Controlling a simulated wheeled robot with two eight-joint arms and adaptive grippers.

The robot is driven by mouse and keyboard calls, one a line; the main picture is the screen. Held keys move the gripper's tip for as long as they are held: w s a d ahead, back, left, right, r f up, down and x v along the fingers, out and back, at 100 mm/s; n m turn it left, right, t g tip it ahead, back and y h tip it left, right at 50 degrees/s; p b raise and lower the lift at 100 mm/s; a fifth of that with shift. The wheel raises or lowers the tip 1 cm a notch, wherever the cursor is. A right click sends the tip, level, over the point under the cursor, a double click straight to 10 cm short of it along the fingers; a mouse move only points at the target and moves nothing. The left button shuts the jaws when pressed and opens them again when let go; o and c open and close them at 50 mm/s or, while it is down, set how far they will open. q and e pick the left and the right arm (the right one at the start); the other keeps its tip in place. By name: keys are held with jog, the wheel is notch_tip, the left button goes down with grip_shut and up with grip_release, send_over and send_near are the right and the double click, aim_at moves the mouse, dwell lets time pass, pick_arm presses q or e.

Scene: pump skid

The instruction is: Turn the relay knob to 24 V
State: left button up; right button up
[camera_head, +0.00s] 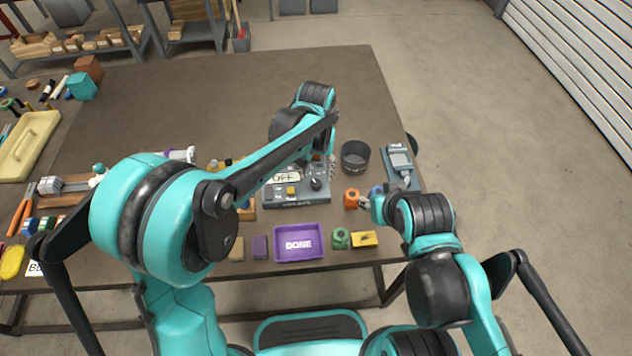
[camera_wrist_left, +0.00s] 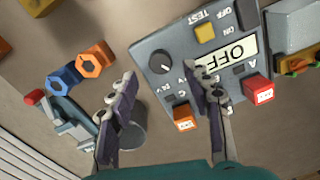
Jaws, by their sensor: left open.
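The relay box (camera_head: 297,198) is a dark grey panel with an OFF display (camera_wrist_left: 232,55), a yellow button (camera_wrist_left: 205,32) and a black round knob (camera_wrist_left: 160,61). The knob also shows in the head view (camera_head: 316,184). In the left wrist view its pale pointer mark faces down and slightly left; the small labels around it are too small to read. My left gripper (camera_wrist_left: 163,75) is open, its two fingers apart on either side of the knob in that view; contact is not visible. In the head view it is partly hidden behind my left arm.
A dark grey cup (camera_head: 355,158) stands right of the box, with an orange nut (camera_head: 351,198) and blue nut (camera_wrist_left: 62,80) nearby. A grey device (camera_head: 399,162) lies near the right table edge. A purple DONE tray (camera_head: 299,256) sits in front.

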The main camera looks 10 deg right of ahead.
aim_at(316, 183)
pick_arm(q)
notch_tip(316, 183, down, 5)
jog(key=shift+b, duration=0.7)
grip_shut()
